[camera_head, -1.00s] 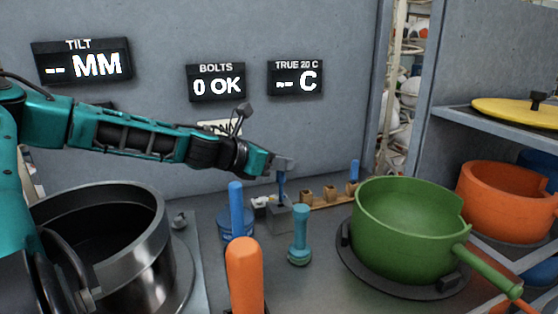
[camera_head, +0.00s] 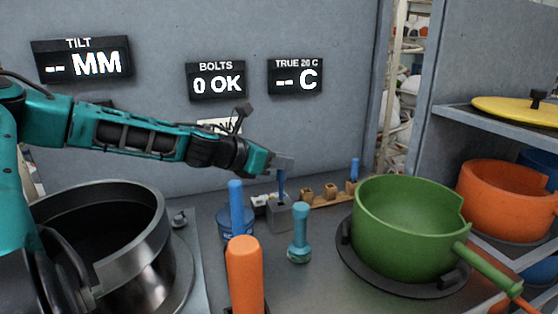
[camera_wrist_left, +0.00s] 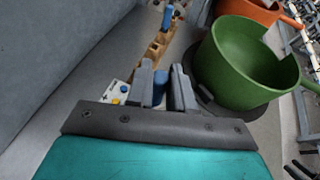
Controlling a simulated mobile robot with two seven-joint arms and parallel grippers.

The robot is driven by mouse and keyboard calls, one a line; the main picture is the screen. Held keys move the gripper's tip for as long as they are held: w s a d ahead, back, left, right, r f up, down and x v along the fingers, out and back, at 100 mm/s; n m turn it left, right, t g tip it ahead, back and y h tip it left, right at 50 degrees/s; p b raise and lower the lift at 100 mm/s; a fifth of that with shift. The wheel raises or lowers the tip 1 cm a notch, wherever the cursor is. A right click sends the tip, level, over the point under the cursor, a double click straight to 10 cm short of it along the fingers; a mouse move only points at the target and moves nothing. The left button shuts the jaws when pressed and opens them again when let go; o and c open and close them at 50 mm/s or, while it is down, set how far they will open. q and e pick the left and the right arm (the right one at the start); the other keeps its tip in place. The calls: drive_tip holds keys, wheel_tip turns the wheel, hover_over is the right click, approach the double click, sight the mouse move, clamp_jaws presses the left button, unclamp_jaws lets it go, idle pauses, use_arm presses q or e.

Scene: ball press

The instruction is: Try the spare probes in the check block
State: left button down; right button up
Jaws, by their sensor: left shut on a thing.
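My left gripper (camera_head: 284,164) is shut on a blue probe (camera_head: 282,185), which stands upright at the top of the grey check block (camera_head: 279,217). How deep the probe sits in the block cannot be told. In the left wrist view the fingers (camera_wrist_left: 161,85) close around the probe (camera_wrist_left: 159,88), and the block is hidden. Another blue probe (camera_head: 354,169) stands at the far end of the wooden rack (camera_head: 322,202); it also shows in the left wrist view (camera_wrist_left: 167,17). A larger blue probe-like rod (camera_head: 236,208) stands in a blue round holder. My right gripper is not in view.
A green pot (camera_head: 405,235) stands right of the block, and a steel pot (camera_head: 140,245) at left. A teal dumbbell-shaped piece (camera_head: 299,235) and an orange handle (camera_head: 245,275) stand in front. A small white panel (camera_wrist_left: 118,93) lies beside the block. The displays read "0 OK" and dashes.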

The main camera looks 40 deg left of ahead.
sight(277, 179)
use_arm(q)
drive_tip(key=shift+f+b, duration=0.45)
drive_tip(key=shift+f, duration=0.3)
drive_tip(key=shift+f, duration=0.1)
drive_tip(key=shift+f+b, duration=0.55)
drive_tip(key=shift+f, duration=0.1)
drive_tip(key=shift+f, duration=0.15)
drive_tip(key=shift+f+b, duration=0.55)
drive_tip(key=shift+f, duration=0.1)
drive_tip(key=shift+f, duration=0.15)
drive_tip(key=shift+f+b, duration=0.6)
